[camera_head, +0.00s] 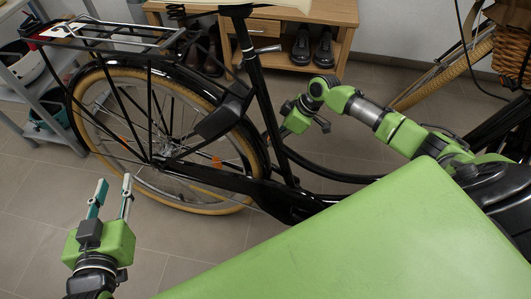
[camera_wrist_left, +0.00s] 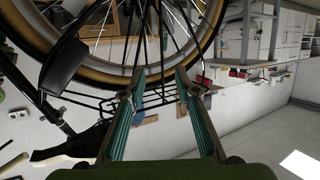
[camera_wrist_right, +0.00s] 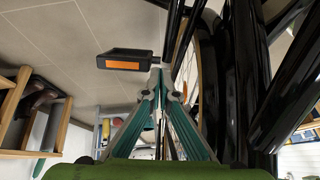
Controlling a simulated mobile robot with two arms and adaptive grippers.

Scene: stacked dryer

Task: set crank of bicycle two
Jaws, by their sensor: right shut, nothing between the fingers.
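A black bicycle (camera_head: 252,75) stands across the head view, with its rear wheel at the left. In the right wrist view a black pedal (camera_wrist_right: 128,59) with an orange reflector lies just beyond the fingertips of my right gripper (camera_wrist_right: 160,75); whether they touch, I cannot tell. The crank arm is not clearly visible. My right gripper (camera_head: 287,131) is on the far side of the frame, its fingers partly hidden, shut and empty. My left gripper (camera_head: 110,198) is open and empty on the near side, with the rear wheel (camera_wrist_left: 90,75) beyond it in its wrist view.
A second bicycle with a wicker basket (camera_head: 511,55) is at the right edge. A wooden shelf (camera_head: 345,13) with dark shoes (camera_head: 312,45) stands behind, and a grey rack (camera_head: 50,80) at the left. The tiled floor (camera_head: 40,210) is clear at lower left.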

